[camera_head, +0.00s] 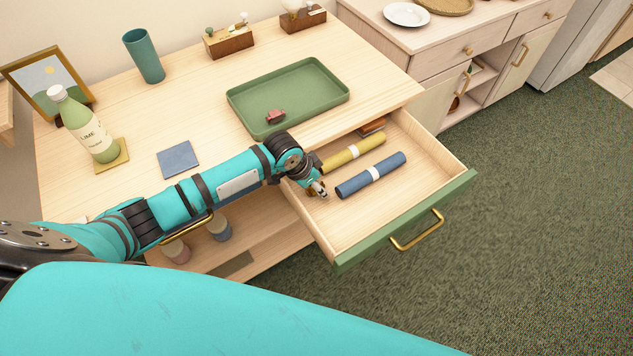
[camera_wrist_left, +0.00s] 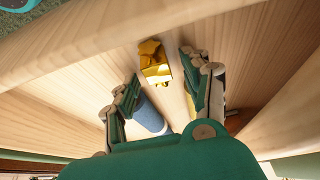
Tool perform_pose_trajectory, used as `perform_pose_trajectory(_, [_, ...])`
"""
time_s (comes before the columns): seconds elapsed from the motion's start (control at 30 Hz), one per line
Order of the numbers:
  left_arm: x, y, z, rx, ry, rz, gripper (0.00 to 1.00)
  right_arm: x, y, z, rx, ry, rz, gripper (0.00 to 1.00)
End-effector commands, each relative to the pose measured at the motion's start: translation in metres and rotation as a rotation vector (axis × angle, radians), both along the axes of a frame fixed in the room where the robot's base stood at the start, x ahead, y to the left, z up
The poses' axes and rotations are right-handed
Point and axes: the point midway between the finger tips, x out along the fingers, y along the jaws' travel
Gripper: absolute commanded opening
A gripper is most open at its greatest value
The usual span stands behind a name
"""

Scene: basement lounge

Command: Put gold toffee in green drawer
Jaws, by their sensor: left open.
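The green drawer (camera_head: 405,222) is pulled open, with a green front and a pale wood inside. My left gripper (camera_head: 319,190) is low inside it, at its left side beside the rolls. The wrapped gold toffee (camera_wrist_left: 155,62) shows in the left wrist view, inside the drawer just beyond the open fingertips (camera_wrist_left: 160,72). The fingers do not grip it; whether it touches the drawer floor is hard to tell. In the head view I cannot make the toffee out. My right gripper is out of view.
In the drawer lie a blue roll (camera_head: 371,175) and a yellow roll (camera_head: 353,152). On the table are a green tray (camera_head: 310,85) holding a small reddish-brown piece (camera_head: 275,116), a bottle (camera_head: 85,125), a blue coaster (camera_head: 178,160) and a teal cup (camera_head: 143,57). The drawer's front right is clear.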

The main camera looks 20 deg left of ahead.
Motion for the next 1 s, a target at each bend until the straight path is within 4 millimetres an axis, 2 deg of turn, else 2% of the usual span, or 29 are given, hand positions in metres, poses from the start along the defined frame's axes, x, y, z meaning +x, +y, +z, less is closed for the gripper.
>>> perform_pose_trajectory(0.17, [-0.001, 0.001, 0.008, 0.000, -0.002, -0.001, 0.49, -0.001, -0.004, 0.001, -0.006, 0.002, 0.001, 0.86])
perform_pose_trajectory(0.27, [-0.005, 0.005, 0.022, 0.001, -0.003, -0.001, 0.49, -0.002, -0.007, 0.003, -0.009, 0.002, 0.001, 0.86])
perform_pose_trajectory(0.5, [-0.021, 0.018, 0.071, 0.000, -0.005, -0.002, 0.49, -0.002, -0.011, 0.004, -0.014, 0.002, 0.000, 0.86])
perform_pose_trajectory(0.7, [-0.031, 0.025, 0.102, 0.000, -0.002, -0.001, 0.49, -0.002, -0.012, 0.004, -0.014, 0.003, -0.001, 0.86])
perform_pose_trajectory(0.83, [-0.035, 0.028, 0.111, 0.000, -0.001, 0.000, 0.49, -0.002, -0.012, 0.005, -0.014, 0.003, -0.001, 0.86])
perform_pose_trajectory(1.0, [-0.036, 0.028, 0.115, -0.001, 0.001, 0.000, 0.49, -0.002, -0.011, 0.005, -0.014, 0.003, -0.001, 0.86])
